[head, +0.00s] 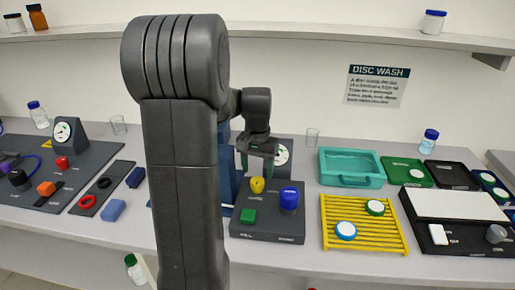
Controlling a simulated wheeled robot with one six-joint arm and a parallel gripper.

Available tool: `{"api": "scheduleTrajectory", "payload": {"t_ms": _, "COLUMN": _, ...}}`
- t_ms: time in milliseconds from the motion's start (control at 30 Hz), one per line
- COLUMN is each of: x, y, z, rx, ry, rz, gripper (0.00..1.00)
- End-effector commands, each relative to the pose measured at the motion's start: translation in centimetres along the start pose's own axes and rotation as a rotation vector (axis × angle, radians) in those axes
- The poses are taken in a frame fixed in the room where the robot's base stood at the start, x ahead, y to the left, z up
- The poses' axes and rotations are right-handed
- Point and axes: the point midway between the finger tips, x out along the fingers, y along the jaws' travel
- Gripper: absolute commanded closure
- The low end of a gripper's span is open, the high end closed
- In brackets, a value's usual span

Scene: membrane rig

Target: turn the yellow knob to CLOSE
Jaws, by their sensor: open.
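My gripper (256,166) is above and just behind the yellow knob, pointing down. Its jaws are open, and a small gap seems to lie between them and the knob. I cannot tell whether the fingers reach around it. The knob's markings are too small to read.
A gauge (282,155) stands behind. A yellow rack (362,243) with discs and a teal tray (351,180) are to the right. My arm hides the bench's left-centre.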

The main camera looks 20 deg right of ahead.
Motion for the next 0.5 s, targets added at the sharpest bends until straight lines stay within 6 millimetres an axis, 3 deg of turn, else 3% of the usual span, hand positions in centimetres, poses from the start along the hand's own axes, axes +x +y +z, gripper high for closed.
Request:
{"api": "scheduleTrajectory", "payload": {"t_ms": 200, "x": -5.3, "y": 0.0, "z": -0.1, "rx": 0.0, "ry": 0.005, "rz": -0.002, "gripper": 0.39}}
{"api": "scheduleTrajectory", "payload": {"t_ms": 500, "x": -9.4, "y": 0.0, "z": -0.1, "rx": 0.001, "ry": 0.003, "rz": -0.001, "gripper": 0.39}}
